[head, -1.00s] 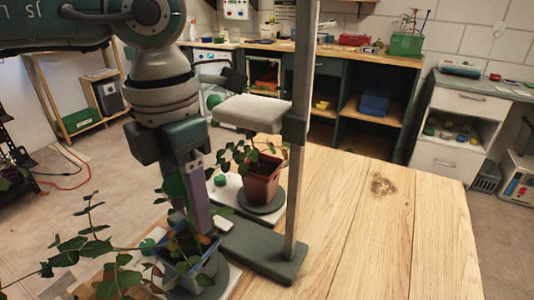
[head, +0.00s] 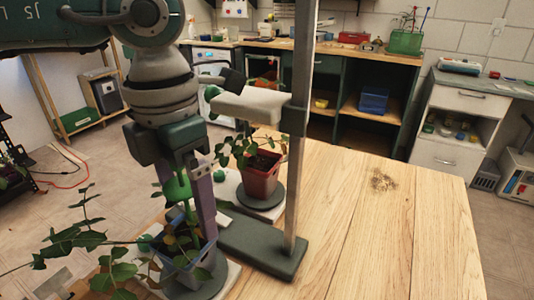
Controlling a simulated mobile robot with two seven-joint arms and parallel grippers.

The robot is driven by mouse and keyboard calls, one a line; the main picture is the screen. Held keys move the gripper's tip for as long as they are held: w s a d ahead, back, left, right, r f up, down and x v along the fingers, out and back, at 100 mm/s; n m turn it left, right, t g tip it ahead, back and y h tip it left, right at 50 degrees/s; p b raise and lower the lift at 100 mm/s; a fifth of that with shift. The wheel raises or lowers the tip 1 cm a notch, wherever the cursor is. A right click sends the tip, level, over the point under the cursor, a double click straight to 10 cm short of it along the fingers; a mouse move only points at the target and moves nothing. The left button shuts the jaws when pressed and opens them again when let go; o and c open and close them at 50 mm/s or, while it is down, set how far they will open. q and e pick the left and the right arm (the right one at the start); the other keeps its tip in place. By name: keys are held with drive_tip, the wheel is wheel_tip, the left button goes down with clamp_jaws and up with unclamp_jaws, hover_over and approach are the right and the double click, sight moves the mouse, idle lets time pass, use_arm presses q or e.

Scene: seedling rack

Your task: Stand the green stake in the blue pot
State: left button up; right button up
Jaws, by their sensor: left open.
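The blue pot (head: 183,272) holds a leafy plant and stands on a dark round saucer (head: 214,277) at the bottom left of the head view. The green stake (head: 178,189) shows its rounded top between my left gripper's fingers. Its shaft runs down into the leaves over the pot and looks nearly upright. Leaves hide its foot, so I cannot see how it meets the soil. My left gripper (head: 188,212) points down over the pot, its jaws open around the stake. My right gripper is out of view.
A grey post on a dark base (head: 262,252) stands close right of the blue pot, carrying a pale block (head: 250,106). A red pot (head: 262,183) with a plant is behind it. The wooden table (head: 385,235) is clear on the right.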

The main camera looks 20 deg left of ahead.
use_arm(q)
wheel_tip(320, 180, up, 10)
drive_tip(key=shift+b, duration=0.3)
idle(0.7)
